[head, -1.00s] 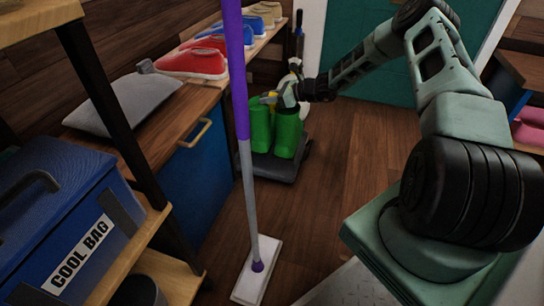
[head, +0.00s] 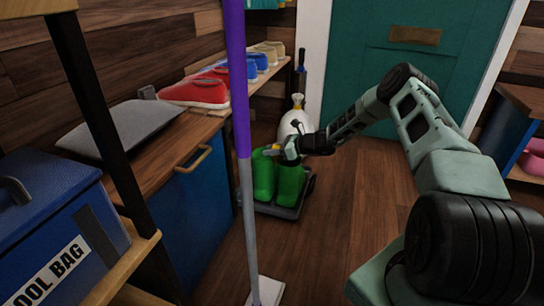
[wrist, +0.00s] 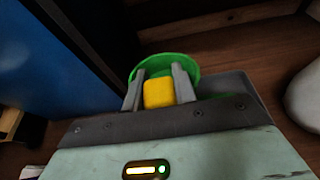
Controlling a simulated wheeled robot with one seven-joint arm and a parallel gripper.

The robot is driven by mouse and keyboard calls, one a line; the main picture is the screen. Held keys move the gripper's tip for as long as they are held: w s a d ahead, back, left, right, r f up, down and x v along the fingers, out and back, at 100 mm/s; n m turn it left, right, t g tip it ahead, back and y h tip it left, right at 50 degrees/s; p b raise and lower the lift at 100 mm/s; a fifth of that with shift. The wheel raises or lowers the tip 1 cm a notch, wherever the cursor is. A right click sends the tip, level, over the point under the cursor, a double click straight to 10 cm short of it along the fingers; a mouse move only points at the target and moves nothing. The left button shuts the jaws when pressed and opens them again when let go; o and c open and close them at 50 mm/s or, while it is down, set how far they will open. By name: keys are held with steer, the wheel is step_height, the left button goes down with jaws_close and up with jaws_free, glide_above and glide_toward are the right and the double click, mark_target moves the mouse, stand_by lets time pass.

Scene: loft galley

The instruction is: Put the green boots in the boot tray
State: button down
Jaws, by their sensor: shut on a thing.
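The green boots (head: 289,186) stand upright, side by side, on a low dark grey tray (head: 285,211) on the floor beyond the blue cabinet. My gripper (head: 273,151) is at the top of the boots, reaching in from the right. In the wrist view my gripper's fingers (wrist: 158,90) are closed on a yellow block (wrist: 158,94), which looks like a tab on the boots. A green boot rim (wrist: 186,66) shows just behind it. Whether the boots' soles touch the tray is hard to tell.
A purple-handled mop (head: 242,120) stands in the foreground. A white rounded object (head: 297,122) stands behind the boots. Floor (head: 350,200) right of the tray is clear.

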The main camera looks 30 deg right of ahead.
steer(key=shift+f, duration=0.2)
steer(key=shift+f, duration=0.15)
steer(key=c, duration=1.1)
jaws_free()
steer(key=shift+s+d+r+p, duration=0.2)
steer(key=shift+r+p, duration=0.1)
steer(key=shift+p, duration=0.05)
step_height(320, 180, up, 4)
steer(key=p, duration=0.5)
glide_above(301, 161)
steer(key=shift+w+a+f, duration=0.1)
steer(key=shift+w+a, duration=0.05)
steer(key=shift+a, duration=0.05)
steer(key=shift+d, duration=0.15)
